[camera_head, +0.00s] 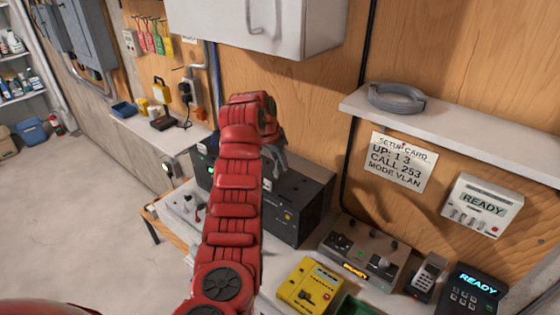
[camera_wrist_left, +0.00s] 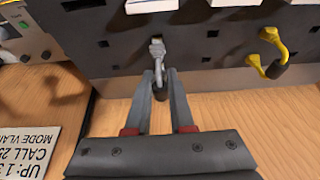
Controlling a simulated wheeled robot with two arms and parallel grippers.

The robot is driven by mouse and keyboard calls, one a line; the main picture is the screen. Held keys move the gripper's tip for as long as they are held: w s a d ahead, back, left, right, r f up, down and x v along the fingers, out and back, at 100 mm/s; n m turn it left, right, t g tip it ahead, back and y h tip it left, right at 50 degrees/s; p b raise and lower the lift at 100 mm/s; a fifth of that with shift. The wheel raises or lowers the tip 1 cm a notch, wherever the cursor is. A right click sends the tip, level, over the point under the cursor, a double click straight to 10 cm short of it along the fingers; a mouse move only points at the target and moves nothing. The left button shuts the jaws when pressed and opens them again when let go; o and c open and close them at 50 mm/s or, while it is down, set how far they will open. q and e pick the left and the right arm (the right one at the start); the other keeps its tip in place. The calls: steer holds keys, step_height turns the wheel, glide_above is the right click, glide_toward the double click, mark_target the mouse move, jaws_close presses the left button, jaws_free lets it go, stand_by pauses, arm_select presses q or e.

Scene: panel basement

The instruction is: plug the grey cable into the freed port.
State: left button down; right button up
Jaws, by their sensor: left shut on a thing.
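My left gripper (camera_wrist_left: 160,88) is shut on the grey cable's end (camera_wrist_left: 157,52) in the left wrist view. The grey end points at a port in the dark unit's face (camera_wrist_left: 120,58), and its tip meets or nearly meets that port; I cannot tell if it is seated. A short dark part shows between the fingers. In the head view my left gripper (camera_head: 274,162) is at the dark unit (camera_head: 300,208), partly behind my red arm, and the cable is not clear there. My right gripper is out of view.
A yellow cable (camera_wrist_left: 270,38) is at a port to the right. White labels sit above. A setup card (camera_head: 401,161), a shelf with a grey coil (camera_head: 396,97), and a wall box reading READY (camera_head: 482,206) are at right. A yellow device (camera_head: 309,286) stands in front.

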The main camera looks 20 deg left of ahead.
arm_select(q)
steer(key=shift+f+b, duration=0.3)
steer(key=shift+b, duration=0.25)
stand_by(0.6)
steer(key=shift+s+f+b, duration=0.15)
steer(key=shift+b, duration=0.4)
stand_by(0.8)
steer(key=shift+s+a+f, duration=0.1)
steer(key=shift+f, duration=0.15)
stand_by(0.6)
steer(key=shift+f+b, duration=0.2)
steer(key=shift+b, duration=0.2)
steer(key=shift+f, duration=0.25)
steer(key=shift+w+f+b, duration=0.1)
steer(key=shift+w+b, duration=0.1)
steer(key=shift+b, duration=0.1)
stand_by(0.5)
